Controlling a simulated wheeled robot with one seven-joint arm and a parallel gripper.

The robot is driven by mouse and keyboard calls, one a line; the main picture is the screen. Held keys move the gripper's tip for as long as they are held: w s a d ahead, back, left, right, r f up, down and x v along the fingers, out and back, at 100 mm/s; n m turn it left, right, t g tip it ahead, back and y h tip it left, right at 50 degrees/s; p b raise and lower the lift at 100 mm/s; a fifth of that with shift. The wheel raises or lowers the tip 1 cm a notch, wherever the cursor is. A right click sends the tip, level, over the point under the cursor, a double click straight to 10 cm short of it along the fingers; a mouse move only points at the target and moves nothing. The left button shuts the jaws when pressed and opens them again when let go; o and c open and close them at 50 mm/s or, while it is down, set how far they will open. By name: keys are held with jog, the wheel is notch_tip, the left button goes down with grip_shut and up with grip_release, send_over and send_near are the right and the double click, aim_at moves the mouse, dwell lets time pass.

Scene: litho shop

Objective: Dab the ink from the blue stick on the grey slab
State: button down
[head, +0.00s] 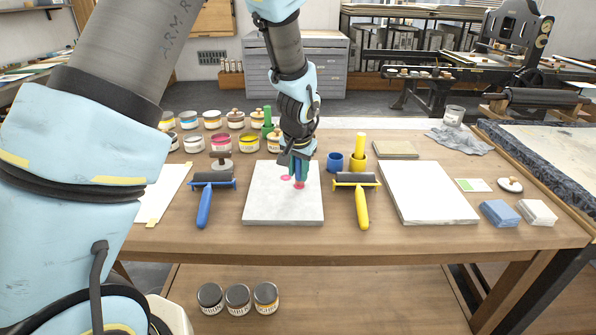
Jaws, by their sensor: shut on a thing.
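The grey slab (262,208) lies flat on the table in the middle of the head view. My gripper (297,158) is over its back right part, pointing down and shut on the blue stick (302,171). Only a short blue piece shows below the fingers, close above the slab; I cannot tell whether it touches. A pink patch (286,178) and a red patch (299,185) show on the slab near the stick's lower end. The blue pot (335,162) stands to the right of the gripper with no stick showing in it.
A blue-handled roller (204,205) lies left of the slab, a yellow-handled roller (361,205) right of it. A yellow stick (359,146) stands in a yellow pot. Several ink jars stand behind left. A white slab (430,195) lies at the right.

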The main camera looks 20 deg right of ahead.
jog(key=shift+r+p, duration=2.5)
jog(key=shift+r, duration=1)
